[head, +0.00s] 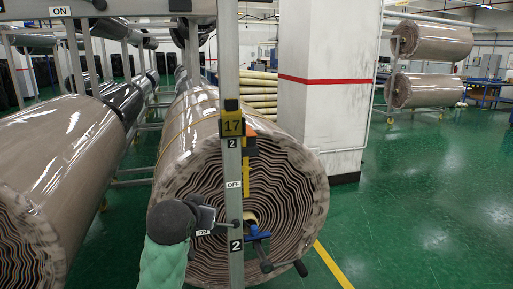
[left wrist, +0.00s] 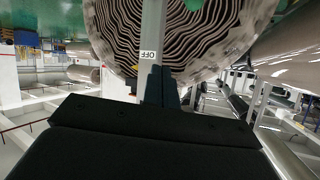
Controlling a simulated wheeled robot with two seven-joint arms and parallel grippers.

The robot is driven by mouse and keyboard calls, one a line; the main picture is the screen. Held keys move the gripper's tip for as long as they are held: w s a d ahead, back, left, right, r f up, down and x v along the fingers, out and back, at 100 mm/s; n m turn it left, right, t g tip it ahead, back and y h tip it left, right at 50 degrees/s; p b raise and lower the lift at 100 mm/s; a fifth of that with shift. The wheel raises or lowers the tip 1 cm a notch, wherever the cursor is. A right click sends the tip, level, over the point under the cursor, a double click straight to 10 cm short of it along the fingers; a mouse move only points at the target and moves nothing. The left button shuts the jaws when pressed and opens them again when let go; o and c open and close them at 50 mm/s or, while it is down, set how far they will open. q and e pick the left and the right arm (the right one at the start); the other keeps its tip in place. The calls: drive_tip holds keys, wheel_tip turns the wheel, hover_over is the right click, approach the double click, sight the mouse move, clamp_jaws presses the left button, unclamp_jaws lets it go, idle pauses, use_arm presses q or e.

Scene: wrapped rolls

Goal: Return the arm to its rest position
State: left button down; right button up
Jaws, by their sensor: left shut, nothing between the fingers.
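My left gripper (head: 210,220) is in front of the grey metal post (head: 235,265), low and left of it in the head view. In the left wrist view my left gripper (left wrist: 161,88) has its dark fingers together, pointing at the post (left wrist: 152,30) just below its OFF label. The fingers are shut and hold nothing. Whether they touch the post is not clear. A large wrapped roll (head: 180,150) is behind the post, its spiral end facing me. My right gripper is not in either view.
A blue and black crank handle (head: 258,236) sticks out right of the post, near my left gripper. Another wrapped roll (head: 60,150) is at left. A white pillar (head: 325,60) stands behind. Green floor (head: 430,210) at right is clear.

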use_arm(q)
drive_tip(key=s+f+g, duration=0.3)
drive_tip(key=s+f, duration=0.6)
drive_tip(key=f, duration=0.5)
drive_tip(key=s+f+g, duration=0.3)
drive_tip(key=s+f, duration=0.7)
drive_tip(key=f, duration=0.4)
drive_tip(key=s+f+g, duration=0.2)
drive_tip(key=s+f, duration=0.5)
drive_tip(key=s, duration=0.3)
drive_tip(key=s+f+g, duration=0.2)
drive_tip(key=s+f, duration=0.5)
drive_tip(key=s, duration=0.3)
drive_tip(key=shift+n+p, duration=0.3)
drive_tip(key=shift+a, duration=0.1)
drive_tip(key=shift+s, duration=0.1)
